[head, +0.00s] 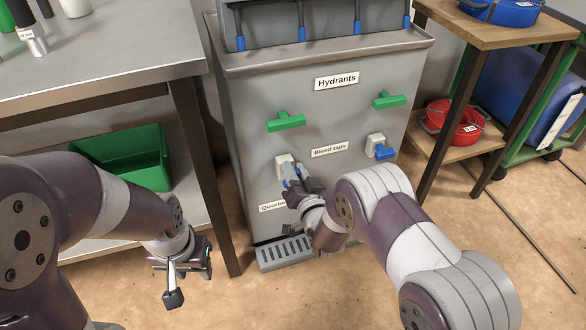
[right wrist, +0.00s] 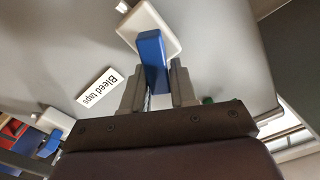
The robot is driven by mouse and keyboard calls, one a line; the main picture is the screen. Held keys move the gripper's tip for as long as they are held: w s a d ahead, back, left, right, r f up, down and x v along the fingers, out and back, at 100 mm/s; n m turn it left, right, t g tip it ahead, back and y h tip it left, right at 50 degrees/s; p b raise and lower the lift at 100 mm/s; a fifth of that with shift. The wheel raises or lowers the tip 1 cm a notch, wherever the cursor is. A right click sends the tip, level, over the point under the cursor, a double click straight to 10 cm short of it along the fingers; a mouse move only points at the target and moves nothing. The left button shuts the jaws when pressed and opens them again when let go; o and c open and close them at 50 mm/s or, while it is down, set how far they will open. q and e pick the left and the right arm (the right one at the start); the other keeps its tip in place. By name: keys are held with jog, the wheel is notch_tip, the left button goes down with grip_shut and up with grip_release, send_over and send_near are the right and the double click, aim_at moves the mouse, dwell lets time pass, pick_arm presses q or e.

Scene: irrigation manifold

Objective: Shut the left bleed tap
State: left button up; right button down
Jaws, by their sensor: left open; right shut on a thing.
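The left bleed tap has a white square base (head: 283,161) on the grey cabinet front, left of the "Bleed taps" label (head: 329,149). Its blue handle (right wrist: 152,58) shows in the right wrist view, between the fingers of my right gripper (right wrist: 160,88). In the head view my right gripper (head: 293,178) is at this tap, shut on the handle and covering most of it. The right bleed tap has a blue handle (head: 384,153) and stands free. My left gripper (head: 174,282) hangs open and empty, low in front of the workbench, well away from the tap.
Two green hydrant handles (head: 286,122) (head: 389,100) sit above the bleed taps. A grated drain (head: 285,252) is at the cabinet's foot. A steel bench (head: 110,52) with a green bin (head: 125,160) below stands left. A wooden shelf with a red pot (head: 453,123) stands right.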

jog(key=m, duration=0.2)
jog(key=m+p, duration=0.1)
jog(key=m, duration=0.1)
jog(key=f+m, duration=0.1)
jog(key=m, duration=0.1)
jog(key=shift+w+d+p, duration=0.1)
jog(key=shift+d+p, duration=0.2)
jog(key=shift+d, duration=0.1)
jog(key=shift+d+f+m+p, duration=0.1)
jog(key=shift+f+m+p, duration=0.1)
jog(key=shift+m, duration=0.9)
jog(key=shift+f+m+p, duration=0.15)
jog(key=shift+m+p, duration=0.05)
jog(key=shift+m, duration=0.9)
jog(key=shift+d+f+m+p, duration=0.1)
jog(key=shift+f+m+p, duration=0.1)
jog(key=shift+m, duration=0.9)
jog(key=shift+f, duration=0.1)
jog(key=c, duration=1)
grip_release()
